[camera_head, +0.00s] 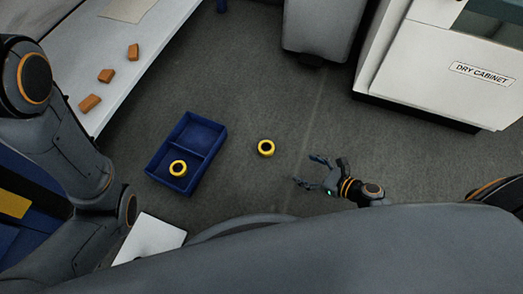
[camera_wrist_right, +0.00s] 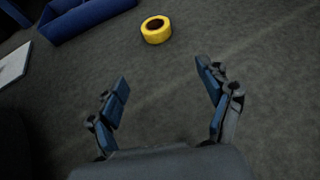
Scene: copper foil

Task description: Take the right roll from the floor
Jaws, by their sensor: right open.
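The right roll (camera_head: 266,148) is a yellow ring with a dark centre, lying flat on the grey floor just right of the blue tray. It also shows in the right wrist view (camera_wrist_right: 156,30), ahead of the fingers and apart from them. My right gripper (camera_head: 306,171) is open and empty, low over the floor to the right of and nearer than the roll. Its spread fingers also show in the right wrist view (camera_wrist_right: 166,92). A second yellow roll (camera_head: 178,168) lies in the near compartment of the tray. My left arm comes in at the left; its gripper does not show.
The blue divided tray (camera_head: 211,139) stands on the floor; its far compartment looks empty. A pale table (camera_head: 130,52) with several orange-brown blocks is at the upper left. A white dry cabinet (camera_head: 430,70) and a grey bin (camera_head: 318,28) stand at the back. Floor around the roll is clear.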

